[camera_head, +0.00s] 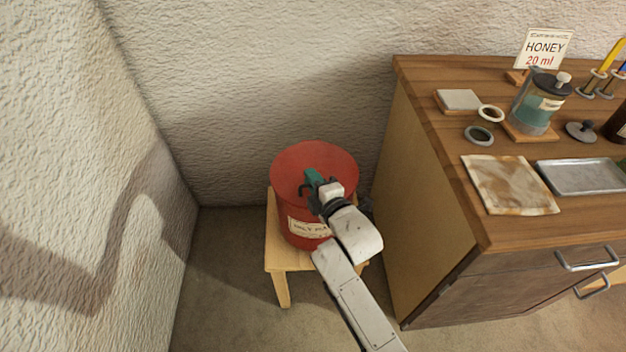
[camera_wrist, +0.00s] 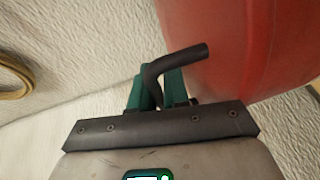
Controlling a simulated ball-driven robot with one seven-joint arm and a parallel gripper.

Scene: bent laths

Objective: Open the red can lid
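The red can (camera_head: 300,228) stands upright on a small wooden stool, with a cream label on its front. Its round red lid (camera_head: 335,160) lies flat on top and looks closed. My gripper (camera_head: 310,180) is over the lid in the head view, with its teal fingers near the middle. The wrist view shows the teal fingers (camera_wrist: 158,88) close together, with a dark bent rod (camera_wrist: 180,62) across them. The can's red side (camera_wrist: 235,45) fills the upper right there.
The wooden stool (camera_head: 277,258) stands close to a wooden cabinet (camera_head: 425,190) on the right. The cabinet top holds a glass jar (camera_head: 535,105), a metal tray (camera_head: 580,177) and a stained cloth (camera_head: 508,184). Rough walls stand behind and left. Some floor (camera_head: 225,240) is clear left of the stool.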

